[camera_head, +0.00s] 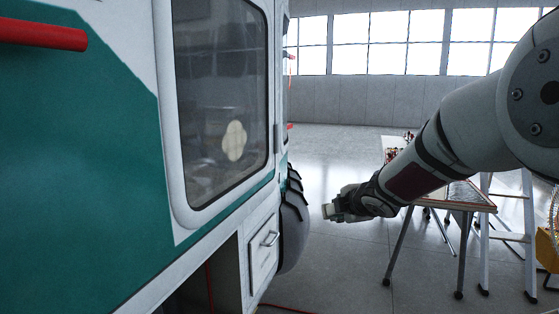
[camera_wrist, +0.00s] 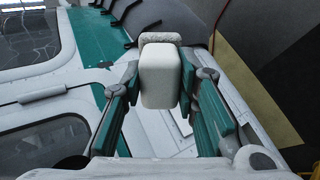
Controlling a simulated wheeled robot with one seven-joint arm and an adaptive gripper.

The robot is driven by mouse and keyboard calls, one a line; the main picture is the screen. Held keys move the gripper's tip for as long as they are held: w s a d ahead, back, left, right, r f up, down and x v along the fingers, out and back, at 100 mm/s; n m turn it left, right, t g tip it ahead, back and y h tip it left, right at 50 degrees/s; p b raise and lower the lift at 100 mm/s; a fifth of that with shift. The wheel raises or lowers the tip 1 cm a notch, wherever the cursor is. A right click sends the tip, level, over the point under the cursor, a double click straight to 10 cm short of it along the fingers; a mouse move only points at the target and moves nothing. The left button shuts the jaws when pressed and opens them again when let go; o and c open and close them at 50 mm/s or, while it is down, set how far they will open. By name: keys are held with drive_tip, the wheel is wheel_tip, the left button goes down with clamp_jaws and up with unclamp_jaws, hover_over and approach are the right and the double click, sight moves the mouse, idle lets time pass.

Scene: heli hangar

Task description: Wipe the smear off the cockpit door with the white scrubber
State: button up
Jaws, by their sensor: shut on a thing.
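The cockpit door (camera_head: 176,120) is white and green with a dark window, on the left in the head view. A pale cream smear (camera_head: 235,141) with a lobed outline is on the lower right part of its glass. My gripper (camera_head: 338,210) is to the right of the door and lower than the smear, apart from the door. It is shut on the white scrubber (camera_wrist: 160,78), a rounded block between the fingers in the wrist view. I cannot make out the smear in the wrist view.
A red bar (camera_head: 42,35) sticks out at the upper left. A table (camera_head: 455,196) with things on it stands behind my arm, with a stepladder (camera_head: 484,240) at its right. A dark rounded part (camera_head: 293,225) lies beyond the door. The grey floor (camera_head: 340,275) below my gripper is mostly clear.

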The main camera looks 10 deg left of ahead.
drive_tip(key=s+a+r+n+g+y+p, duration=0.3)
drive_tip(key=s+a+r+n+g+y, duration=0.5)
drive_tip(key=s+a+r+n+y, duration=0.65)
drive_tip(key=shift+w+a+r+m+h+b, duration=0.15)
drive_tip(key=shift+a+r+m, duration=0.2)
drive_tip(key=shift+a, duration=0.4)
drive_tip(key=shift+a+r+m+h+b, duration=0.15)
drive_tip(key=shift+a+r+m, duration=0.2)
drive_tip(key=shift+a, duration=0.4)
drive_tip(key=shift+w+a+r+m+h+b, duration=0.2)
drive_tip(key=shift+a+m, duration=0.25)
drive_tip(key=shift+a, duration=0.3)
drive_tip(key=shift+a+b, duration=0.35)
drive_tip(key=shift+a, duration=0.5)
drive_tip(key=shift+w+d+b, duration=0.95)
drive_tip(key=shift+w+b, duration=3.5)
drive_tip(key=shift+w, duration=2.75)
drive_tip(key=s+a+r+p, duration=0.1)
drive_tip(key=s+r, duration=0.1)
drive_tip(key=s, duration=0.9)
drive_tip(key=shift+a, duration=0.2)
